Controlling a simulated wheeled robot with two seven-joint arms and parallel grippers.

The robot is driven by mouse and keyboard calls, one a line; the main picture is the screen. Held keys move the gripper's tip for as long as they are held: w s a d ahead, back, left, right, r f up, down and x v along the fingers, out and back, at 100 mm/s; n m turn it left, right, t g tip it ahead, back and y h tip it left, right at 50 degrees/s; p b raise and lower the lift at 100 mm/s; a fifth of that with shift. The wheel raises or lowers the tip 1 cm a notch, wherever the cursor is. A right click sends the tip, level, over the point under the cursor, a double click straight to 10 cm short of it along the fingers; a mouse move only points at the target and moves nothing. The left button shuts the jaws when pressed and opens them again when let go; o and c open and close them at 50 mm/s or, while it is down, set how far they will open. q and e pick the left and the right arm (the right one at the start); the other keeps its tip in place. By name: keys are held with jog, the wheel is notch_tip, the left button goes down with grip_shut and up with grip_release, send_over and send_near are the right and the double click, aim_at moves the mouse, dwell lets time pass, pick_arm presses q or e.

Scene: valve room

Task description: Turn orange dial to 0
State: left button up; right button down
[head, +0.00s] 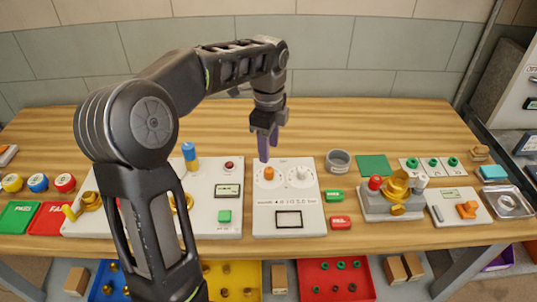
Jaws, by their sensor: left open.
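The orange dial (269,173) sits on the upper left of a white panel (289,221) in the middle of the bench. A white dial (300,174) is to its right on the same panel. Marks around the dials are too small to read. My left gripper (266,150) points down just above and behind the orange dial, its purple fingers open and apart from the dial as far as I can tell. The fingers overlap each other in this view. My right gripper is not in view.
Another white panel with a blue-topped post (189,155) and a green button (224,216) is at the left, partly hidden by my arm. A grey ring (338,161) and green and red tags (340,221) lie right of the dial panel. The bench back is clear.

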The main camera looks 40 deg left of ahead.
aim_at(269, 170)
pick_arm(q)
jog(key=shift+s+d, duration=0.15)
jog(key=shift+f+p, duration=0.4)
jog(key=shift+f, duration=3.5)
grip_shut()
